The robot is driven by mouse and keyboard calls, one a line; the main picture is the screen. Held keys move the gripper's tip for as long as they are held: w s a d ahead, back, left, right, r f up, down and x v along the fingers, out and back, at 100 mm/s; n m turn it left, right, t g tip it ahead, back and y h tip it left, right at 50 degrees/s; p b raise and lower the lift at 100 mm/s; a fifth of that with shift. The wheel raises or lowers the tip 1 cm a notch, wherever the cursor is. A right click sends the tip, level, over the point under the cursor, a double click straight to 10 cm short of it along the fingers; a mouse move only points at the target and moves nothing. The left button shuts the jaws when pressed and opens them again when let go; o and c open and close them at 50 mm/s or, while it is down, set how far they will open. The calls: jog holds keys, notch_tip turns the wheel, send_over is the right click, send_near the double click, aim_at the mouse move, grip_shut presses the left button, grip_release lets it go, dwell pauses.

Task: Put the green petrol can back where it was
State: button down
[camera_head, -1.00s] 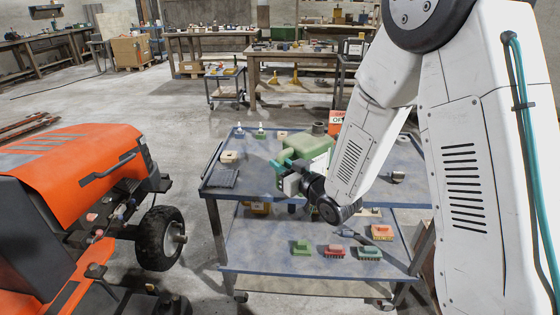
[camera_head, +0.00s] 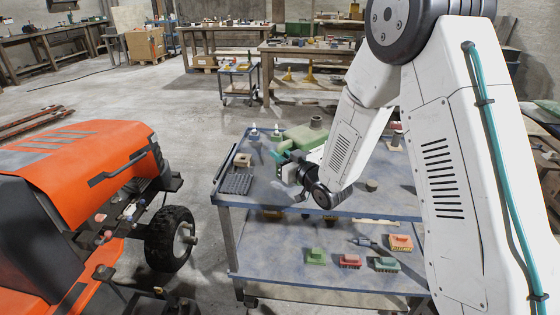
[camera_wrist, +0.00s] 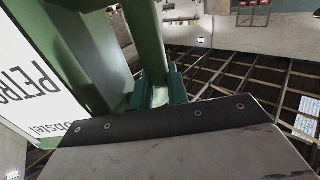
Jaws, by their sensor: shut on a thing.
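The green petrol can (camera_head: 308,136) is over the top of the blue cart, partly hidden behind my wrist. In the wrist view the can (camera_wrist: 65,55) fills the upper left, with a white label showing part of the word PETROL. My gripper (camera_head: 281,154) has teal fingers. In the wrist view my gripper (camera_wrist: 160,88) is shut on the can's green handle bar. I cannot tell whether the can's base touches the cart top.
The blue two-shelf cart (camera_head: 262,205) has a dark ribbed tray (camera_head: 236,184), a wooden block (camera_head: 243,160) and small bottles on top. Several brushes lie on its lower shelf. An orange tractor (camera_head: 85,155) stands at the left. Open floor lies behind the cart.

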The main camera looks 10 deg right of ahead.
jog(key=shift+d+f, duration=0.25)
jog(key=shift+f, duration=1.05)
jog(key=c, duration=1.4)
grip_release()
jog(key=shift+s+a, duration=0.1)
jog(key=shift+o, duration=0.2)
